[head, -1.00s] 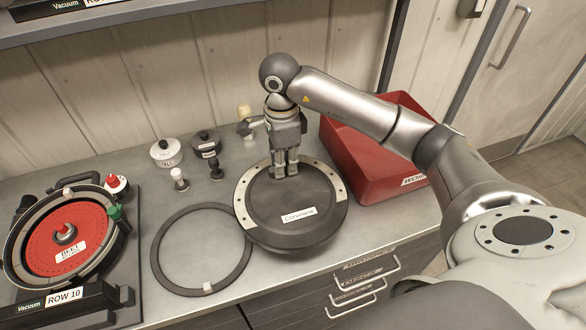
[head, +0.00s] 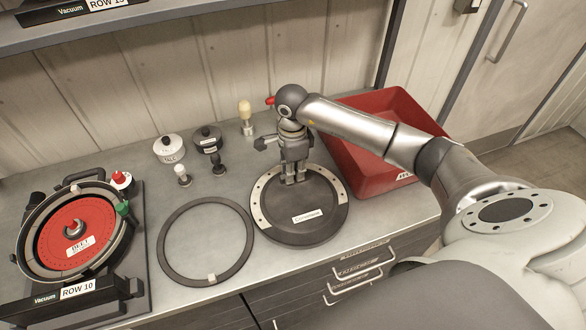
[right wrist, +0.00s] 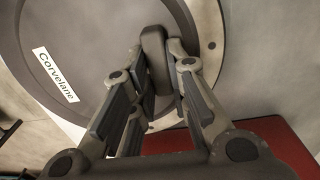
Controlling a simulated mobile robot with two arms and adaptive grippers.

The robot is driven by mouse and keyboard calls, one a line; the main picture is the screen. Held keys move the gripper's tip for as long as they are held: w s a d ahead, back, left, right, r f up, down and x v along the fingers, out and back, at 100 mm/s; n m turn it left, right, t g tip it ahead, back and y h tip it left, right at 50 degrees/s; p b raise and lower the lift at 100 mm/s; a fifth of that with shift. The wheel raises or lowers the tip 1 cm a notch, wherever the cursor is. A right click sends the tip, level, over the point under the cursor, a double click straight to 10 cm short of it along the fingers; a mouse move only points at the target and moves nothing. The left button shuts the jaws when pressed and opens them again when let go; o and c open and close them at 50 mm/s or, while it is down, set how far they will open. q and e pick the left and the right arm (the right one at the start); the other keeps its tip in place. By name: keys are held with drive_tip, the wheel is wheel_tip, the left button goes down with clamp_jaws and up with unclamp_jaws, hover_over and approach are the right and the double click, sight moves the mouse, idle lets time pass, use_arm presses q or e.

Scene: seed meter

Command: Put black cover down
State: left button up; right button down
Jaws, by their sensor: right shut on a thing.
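The black cover (head: 300,228) is a round dark disc with a pale, dotted partial rim and a white "Corvelane" label. It lies level, low at the bench's front right, right beside the dark ring. I cannot tell whether its underside touches the bench. My right gripper (head: 294,178) points down on the far part of the cover. In the right wrist view, the right gripper (right wrist: 158,57) has its fingers on both sides of the cover's dark upright handle (right wrist: 154,70); the cover (right wrist: 90,35) fills the upper left. My left gripper is not in view.
A dark ring (head: 163,255) lies left of the cover. A seed meter with a red disc (head: 60,230) stands at the left. Several small knobbed parts (head: 207,140) stand behind. A red bin (head: 352,180) is close at the right. The bench (head: 215,187) is bare behind the ring.

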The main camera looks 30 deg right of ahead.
drive_tip(key=c, duration=1.4)
unclamp_jaws()
drive_tip(key=shift+r, duration=0.15)
drive_tip(key=shift+w+r, duration=0.1)
drive_tip(key=shift+r, duration=0.15)
wheel_tip(320, 180, up, 11)
drive_tip(key=b, duration=0.4)
drive_tip(key=shift+r, duration=0.15)
